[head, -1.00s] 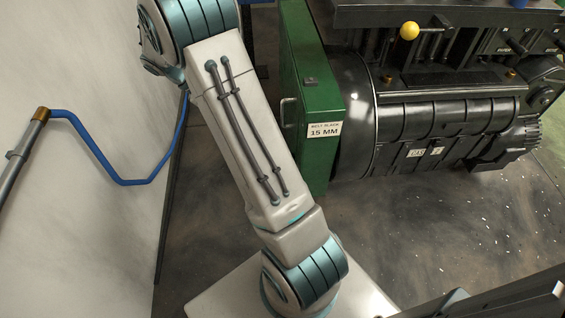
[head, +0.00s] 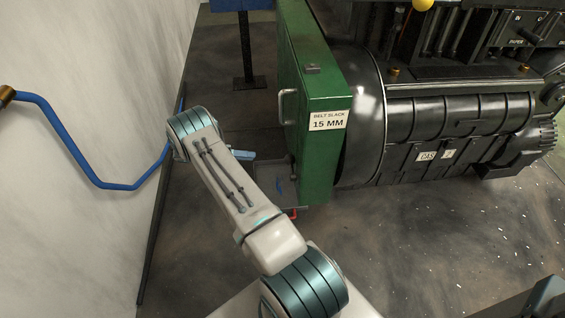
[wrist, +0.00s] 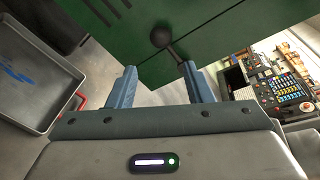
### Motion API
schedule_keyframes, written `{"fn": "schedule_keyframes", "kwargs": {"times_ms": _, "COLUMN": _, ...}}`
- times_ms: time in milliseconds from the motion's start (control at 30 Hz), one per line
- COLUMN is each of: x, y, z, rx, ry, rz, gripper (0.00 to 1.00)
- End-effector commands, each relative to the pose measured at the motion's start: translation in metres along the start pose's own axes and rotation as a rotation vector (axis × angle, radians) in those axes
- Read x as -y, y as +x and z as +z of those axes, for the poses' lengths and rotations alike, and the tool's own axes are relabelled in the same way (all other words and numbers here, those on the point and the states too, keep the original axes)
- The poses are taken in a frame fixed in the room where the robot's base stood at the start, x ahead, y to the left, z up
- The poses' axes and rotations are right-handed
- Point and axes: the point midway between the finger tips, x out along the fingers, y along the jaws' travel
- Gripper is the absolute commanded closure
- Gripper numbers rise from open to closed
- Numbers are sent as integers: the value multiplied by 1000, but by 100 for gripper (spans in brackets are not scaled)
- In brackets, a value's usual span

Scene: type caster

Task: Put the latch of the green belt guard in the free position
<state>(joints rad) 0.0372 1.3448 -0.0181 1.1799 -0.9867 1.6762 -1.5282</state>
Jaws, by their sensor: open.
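The green belt guard (head: 322,160) stands at the left end of the black machine, with a "BELT SLACK 15 MM" label and a bar handle (head: 287,105). In the wrist view, the guard's green face (wrist: 215,20) fills the top. A dark ball knob on a short lever (wrist: 160,37), seemingly the latch, lies against it. My gripper (wrist: 159,70) is open and empty, its two blue fingers apart below the knob. The lever's lower end lies near the right fingertip; contact cannot be told.
A grey tray (wrist: 28,75) with a blue mark and a red handle is at the left of the wrist view. A control panel (wrist: 285,90) is at right. A blue wall rail (head: 75,150) runs along the left wall in the head view.

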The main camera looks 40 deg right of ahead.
Motion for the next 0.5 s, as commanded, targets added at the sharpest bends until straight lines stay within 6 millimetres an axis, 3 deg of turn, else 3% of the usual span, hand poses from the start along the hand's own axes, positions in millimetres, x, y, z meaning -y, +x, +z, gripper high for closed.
{"fn": "schedule_keyframes", "kwargs": {"times_ms": 500, "x": 0, "y": 99, "z": -1, "rx": -3, "ry": 1, "rz": 0, "gripper": 54}}
